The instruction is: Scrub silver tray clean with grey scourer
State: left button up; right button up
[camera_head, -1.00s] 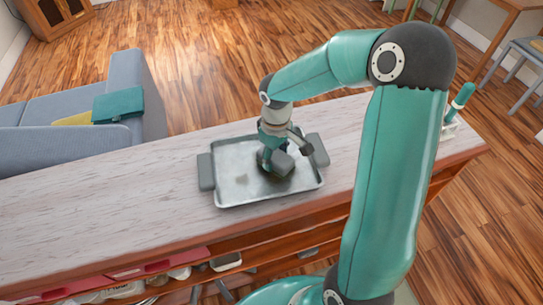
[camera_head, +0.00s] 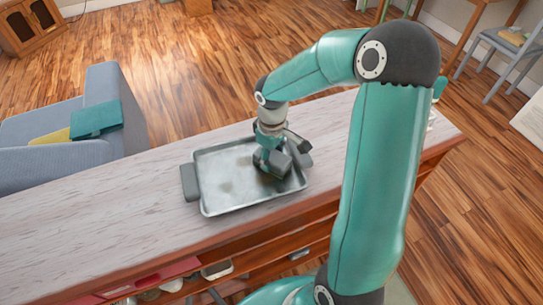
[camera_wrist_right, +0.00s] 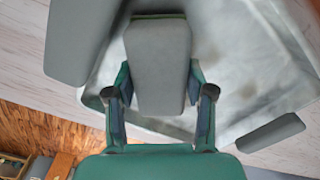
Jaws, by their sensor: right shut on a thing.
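The silver tray (camera_head: 220,170) lies flat on the counter, with a grey grip pad at each end. Faint brownish stains show on its surface, one left of the middle and a darker one by the scourer. My right gripper (camera_head: 273,160) is over the tray's right half, pointing down, shut on the grey scourer (camera_head: 280,164). In the right wrist view the scourer (camera_wrist_right: 158,65) sits between the two fingers (camera_wrist_right: 160,95), over the tray (camera_wrist_right: 235,50). Whether it presses on the metal is hard to tell. My left gripper is out of view.
The pale wooden counter (camera_head: 90,215) is clear to the left of the tray. Open shelves below its front edge hold a red item (camera_head: 160,276) and pans. A blue sofa (camera_head: 60,150) stands behind the counter at the left.

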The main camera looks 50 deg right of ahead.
jog(key=shift+r+p, duration=2.35)
jog(key=shift+r, duration=0.95)
